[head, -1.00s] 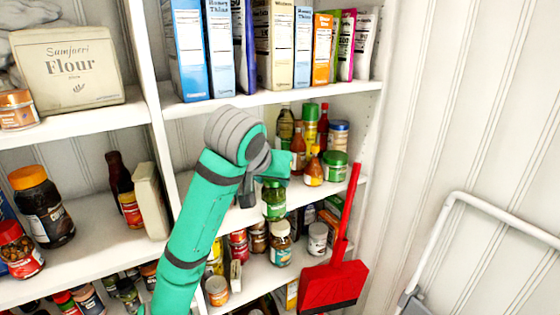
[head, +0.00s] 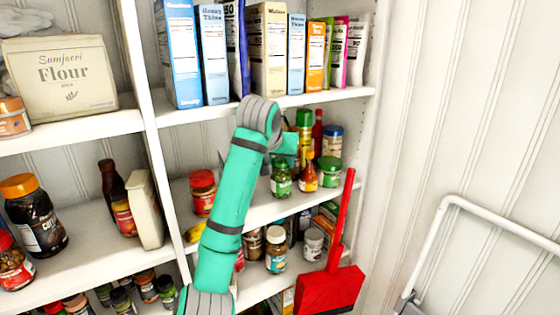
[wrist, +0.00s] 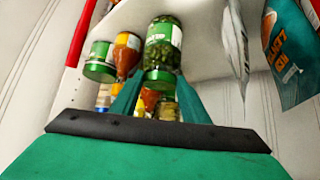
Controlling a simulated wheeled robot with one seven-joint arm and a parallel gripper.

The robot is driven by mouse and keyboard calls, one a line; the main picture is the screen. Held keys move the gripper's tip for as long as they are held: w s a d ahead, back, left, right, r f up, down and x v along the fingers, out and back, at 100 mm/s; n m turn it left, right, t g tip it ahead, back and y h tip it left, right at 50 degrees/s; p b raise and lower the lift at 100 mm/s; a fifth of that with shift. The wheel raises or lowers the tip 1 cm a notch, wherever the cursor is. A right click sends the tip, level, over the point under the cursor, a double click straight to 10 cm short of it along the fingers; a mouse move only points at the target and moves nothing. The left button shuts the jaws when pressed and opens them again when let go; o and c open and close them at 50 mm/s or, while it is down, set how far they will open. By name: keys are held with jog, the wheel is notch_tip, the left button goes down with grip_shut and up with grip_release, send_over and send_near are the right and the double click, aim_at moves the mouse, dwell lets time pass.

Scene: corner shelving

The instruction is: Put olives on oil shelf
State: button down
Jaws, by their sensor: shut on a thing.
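The olives are a glass jar (head: 281,181) with a green lid and dark green contents. It also shows in the wrist view (wrist: 164,42), where the picture is upside down. My gripper (wrist: 157,93) is shut on the jar at its lid end, one finger on each side; it shows partly in the head view (head: 284,152). The jar is upright at the oil shelf (head: 262,208), just left of an orange sauce bottle (head: 308,178). I cannot tell whether its base touches the shelf.
A wide green-lidded jar (head: 328,172) and several bottles stand right of and behind the olives. A red-lidded jar (head: 203,192) stands left on the same shelf. Boxes (head: 268,50) fill the shelf above. A red dustpan (head: 328,288) with a tall handle stands in front at right.

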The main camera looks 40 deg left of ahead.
jog(key=shift+w+a, duration=0.15)
jog(key=shift+w, duration=0.05)
jog(key=shift+f, duration=0.15)
jog(key=c, duration=1)
grip_release()
